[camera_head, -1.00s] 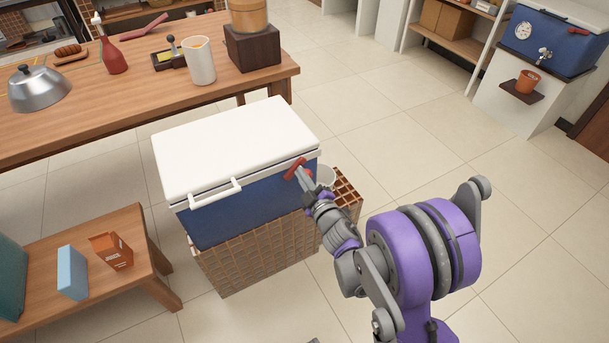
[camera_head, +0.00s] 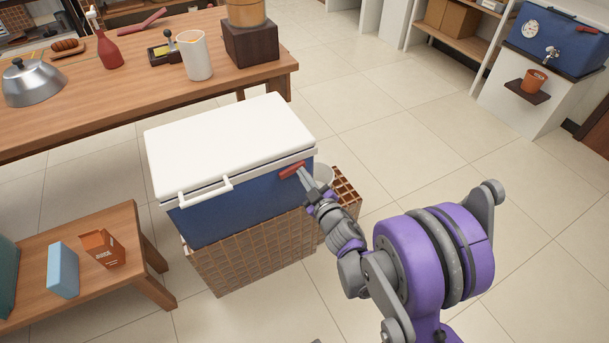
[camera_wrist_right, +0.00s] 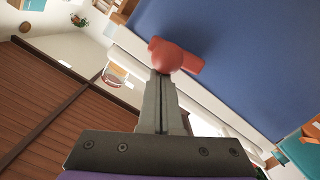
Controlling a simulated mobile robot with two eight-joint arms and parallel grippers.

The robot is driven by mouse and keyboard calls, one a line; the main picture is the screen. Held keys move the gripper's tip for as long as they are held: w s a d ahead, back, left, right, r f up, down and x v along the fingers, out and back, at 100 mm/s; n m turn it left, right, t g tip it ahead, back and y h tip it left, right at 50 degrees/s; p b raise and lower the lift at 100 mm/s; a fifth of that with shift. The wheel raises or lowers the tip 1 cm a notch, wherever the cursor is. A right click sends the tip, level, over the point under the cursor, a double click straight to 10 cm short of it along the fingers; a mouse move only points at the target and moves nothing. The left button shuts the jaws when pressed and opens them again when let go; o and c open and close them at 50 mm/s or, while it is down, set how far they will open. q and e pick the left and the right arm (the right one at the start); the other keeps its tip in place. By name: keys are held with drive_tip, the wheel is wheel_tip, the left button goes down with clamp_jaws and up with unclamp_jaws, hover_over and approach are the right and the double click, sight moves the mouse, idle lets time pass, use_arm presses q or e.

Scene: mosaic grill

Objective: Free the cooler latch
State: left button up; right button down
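The cooler (camera_head: 245,205) is blue with a white lid (camera_head: 230,145) and stands on a brown lattice crate. Its lid looks shut. The red latch (camera_head: 291,170) is on the cooler's front near the right corner, just under the lid, and now lies nearly level. My right gripper (camera_head: 304,176) is at the latch. In the right wrist view the gripper (camera_wrist_right: 161,80) has its fingers together, with the tips against the red latch (camera_wrist_right: 175,56). Whether the latch is between the tips is hard to tell. My left gripper is not in view.
A wooden table (camera_head: 110,115) with a red bottle (camera_head: 106,50) and a white pitcher (camera_head: 196,55) stands behind the cooler. A low bench (camera_head: 130,235) with small boxes is at the left. The lattice crate (camera_head: 250,255) supports the cooler. Floor at the right is open.

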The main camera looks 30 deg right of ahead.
sight(298, 165)
idle(0.4)
wheel_tip(298, 165, up, 4)
drive_tip(key=w+a+p, duration=0.1)
drive_tip(key=p, duration=0.2)
drive_tip(key=s, duration=0.9)
drive_tip(key=shift+s+a, duration=0.15)
drive_tip(key=shift+a, duration=0.1)
drive_tip(key=shift+r, duration=0.15)
